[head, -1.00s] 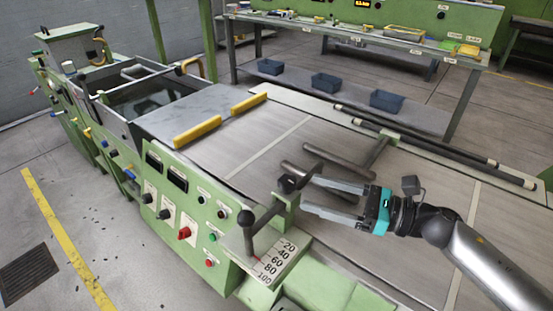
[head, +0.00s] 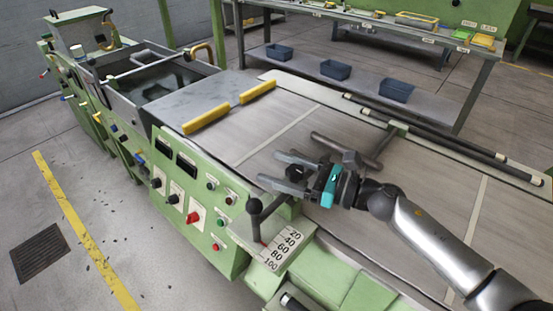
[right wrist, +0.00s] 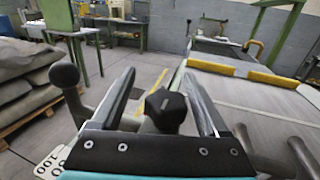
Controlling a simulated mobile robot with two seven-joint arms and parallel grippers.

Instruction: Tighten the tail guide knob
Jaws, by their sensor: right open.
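The tail guide knob (head: 295,172) is black, at the machine's near edge behind the lever. My right gripper (head: 269,167) is open, its fingers reaching past either side of the knob. In the right wrist view, the faceted dark knob (right wrist: 166,108) sits between the two open fingers (right wrist: 160,74), close to the palm. I see a gap on each side there, so the fingers do not appear closed on it. My left gripper is not in view.
A ball-topped lever (head: 254,207) stands in front of the gripper beside a numbered scale plate (head: 282,248). A dark guide bar (head: 338,150) lies just behind the gripper. The conveyor bed (head: 240,130) is mostly clear. Blue bins (head: 335,69) sit on the bench shelf beyond.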

